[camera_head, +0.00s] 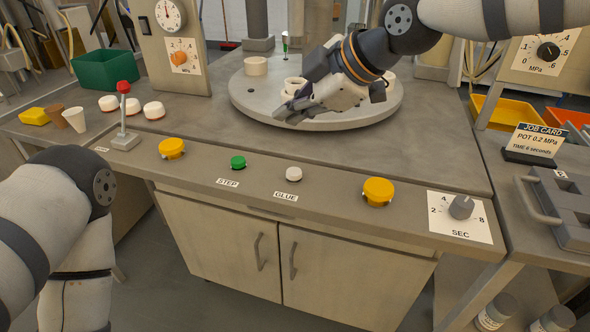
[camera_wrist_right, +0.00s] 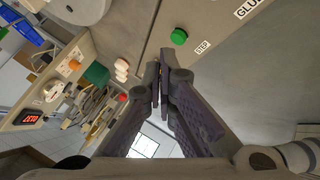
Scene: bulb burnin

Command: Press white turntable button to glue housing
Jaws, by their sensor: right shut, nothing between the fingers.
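The white button (camera_head: 294,174) sits on the front ledge of the bench above the GLUE label (camera_head: 286,196). The grey round turntable (camera_head: 240,97) is behind it, with a white ring-shaped housing (camera_head: 255,67) at its back left and another (camera_head: 294,84) beside my right gripper. My right gripper (camera_head: 283,114) is shut and empty, over the turntable's front edge, behind and above the white button and apart from it. Its closed fingertips show in the right wrist view (camera_wrist_right: 160,68); the white button is not visible there. My left arm is at the left, its gripper out of view.
A green STEP button (camera_head: 238,162) is left of the white one. Yellow knobs (camera_head: 172,149) and (camera_head: 378,192) flank them. A red-topped lever (camera_head: 124,115) stands at left, and a SEC dial (camera_head: 461,207) at right. The ledge around the white button is clear.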

